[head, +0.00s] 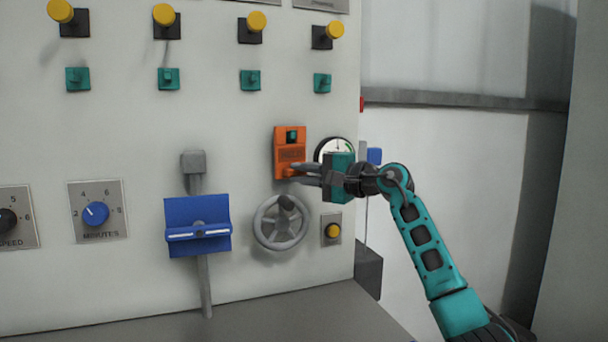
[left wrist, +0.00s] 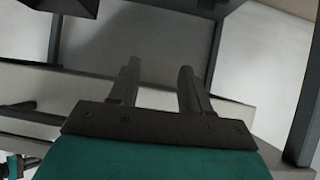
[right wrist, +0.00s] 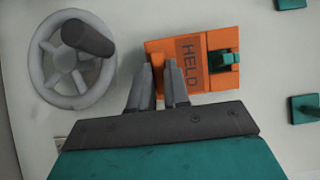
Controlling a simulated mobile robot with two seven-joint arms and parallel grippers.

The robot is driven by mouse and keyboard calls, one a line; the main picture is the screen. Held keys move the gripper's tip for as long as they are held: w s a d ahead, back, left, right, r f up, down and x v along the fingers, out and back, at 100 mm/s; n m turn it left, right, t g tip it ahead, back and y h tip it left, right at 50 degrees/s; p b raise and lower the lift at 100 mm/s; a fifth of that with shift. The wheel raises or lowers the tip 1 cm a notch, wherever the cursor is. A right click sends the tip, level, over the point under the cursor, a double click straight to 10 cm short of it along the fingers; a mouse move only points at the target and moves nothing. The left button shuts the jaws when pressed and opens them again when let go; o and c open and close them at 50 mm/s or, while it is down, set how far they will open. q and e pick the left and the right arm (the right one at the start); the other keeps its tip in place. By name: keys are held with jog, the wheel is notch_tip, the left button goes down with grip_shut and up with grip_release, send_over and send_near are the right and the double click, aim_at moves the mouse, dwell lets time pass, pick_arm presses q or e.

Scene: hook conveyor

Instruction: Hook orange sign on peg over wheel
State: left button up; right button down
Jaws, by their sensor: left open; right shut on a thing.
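The orange sign (head: 287,158) is upright against the panel above the grey wheel (head: 281,223). A teal peg (head: 292,136) shows in the sign's upper part. In the right wrist view the sign (right wrist: 189,77) reads HELD, and the teal peg (right wrist: 226,60) stands at its top end; I cannot tell if it bears the sign's weight. My right gripper (head: 297,173) is shut on the sign's lower part, and its fingers (right wrist: 163,70) also show there. My left gripper (left wrist: 158,70) is open and empty; it is not in the head view.
A row of teal pegs (head: 168,79) sits under yellow knobs (head: 165,15). A blue-handled lever (head: 197,212) stands left of the wheel, and a round gauge (head: 333,149) lies behind my right gripper. A yellow button (head: 332,231) is right of the wheel. A grey ledge (head: 240,320) runs below.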

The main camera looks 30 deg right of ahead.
jog(key=c, duration=1)
grip_release()
jog(key=b+v, duration=0.2)
jog(key=v, duration=1.1)
